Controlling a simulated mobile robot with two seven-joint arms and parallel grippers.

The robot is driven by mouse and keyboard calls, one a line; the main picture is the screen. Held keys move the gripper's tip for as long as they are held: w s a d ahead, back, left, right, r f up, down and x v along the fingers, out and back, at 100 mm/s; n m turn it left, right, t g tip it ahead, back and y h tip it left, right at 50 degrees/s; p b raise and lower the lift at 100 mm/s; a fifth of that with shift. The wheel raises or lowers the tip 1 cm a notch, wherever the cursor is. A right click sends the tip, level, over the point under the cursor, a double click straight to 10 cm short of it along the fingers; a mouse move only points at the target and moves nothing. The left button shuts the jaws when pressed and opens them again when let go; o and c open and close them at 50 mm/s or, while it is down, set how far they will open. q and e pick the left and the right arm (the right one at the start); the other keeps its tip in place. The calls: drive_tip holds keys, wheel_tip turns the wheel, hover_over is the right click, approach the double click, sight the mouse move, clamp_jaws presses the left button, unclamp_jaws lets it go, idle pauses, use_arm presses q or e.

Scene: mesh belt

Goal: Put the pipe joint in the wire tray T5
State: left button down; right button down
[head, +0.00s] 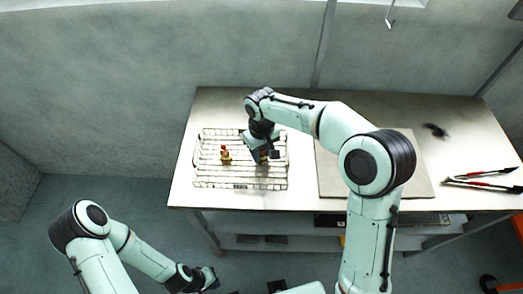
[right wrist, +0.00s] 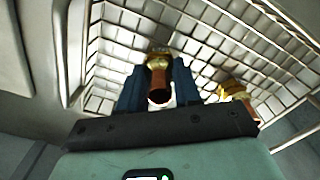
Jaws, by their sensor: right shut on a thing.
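The wire tray (head: 240,186) stands on the left part of the bench; its mesh fills much of the right wrist view (right wrist: 110,45). I cannot read a T5 label. My right gripper (head: 264,157) points down inside the tray's right half. It is shut on a brass-and-copper pipe joint (right wrist: 159,82), seen between the blue fingers in the right wrist view. Whether the held joint touches the mesh is unclear. A second, similar fitting (head: 226,154) stands in the tray's left half. My left gripper (head: 208,278) hangs low in front of the bench, its jaws too small to judge.
A flat grey board (head: 330,182) lies right of the tray. Red-handled pliers-like tools (head: 482,180) lie at the bench's right end, with a small dark object (head: 435,130) behind them. A wall closes the back. A lower shelf (head: 250,241) holds dark items.

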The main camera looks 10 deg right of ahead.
drive_tip(key=c, duration=0.8)
unclamp_jaws()
drive_tip(key=shift+r, duration=0.1)
use_arm(q)
drive_tip(key=shift+w+r+p, duration=0.95)
drive_tip(key=shift+w+r, duration=0.05)
drive_tip(key=shift+r, duration=0.2)
use_arm(e)
wheel_tip(320, 180, up, 12)
drive_tip(key=shift+r, duration=0.1)
